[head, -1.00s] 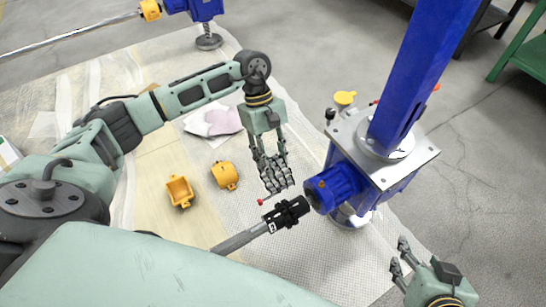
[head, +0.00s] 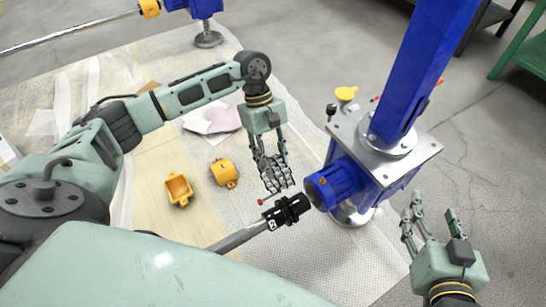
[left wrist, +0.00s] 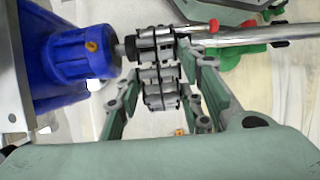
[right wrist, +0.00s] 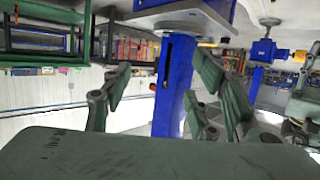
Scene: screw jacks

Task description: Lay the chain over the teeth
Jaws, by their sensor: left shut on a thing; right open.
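In the left wrist view the chain shows as rows of silver rollers with dark plates between the fingers. The black coupling (head: 288,211) with the teeth sits on the shaft end (head: 240,238), just below my left fingertips and beside the blue gearbox flange (head: 335,187). The teeth are hard to make out; I cannot tell whether the chain touches them. My right gripper (head: 432,218) is open and empty, right of the gearbox.
Two orange cover halves (head: 178,189) (head: 224,172) lie on the cardboard, left of my left gripper. The blue screw jack (head: 412,70) with its metal top plate (head: 420,155) stands between my grippers. A pink and white cloth (head: 213,120) lies behind.

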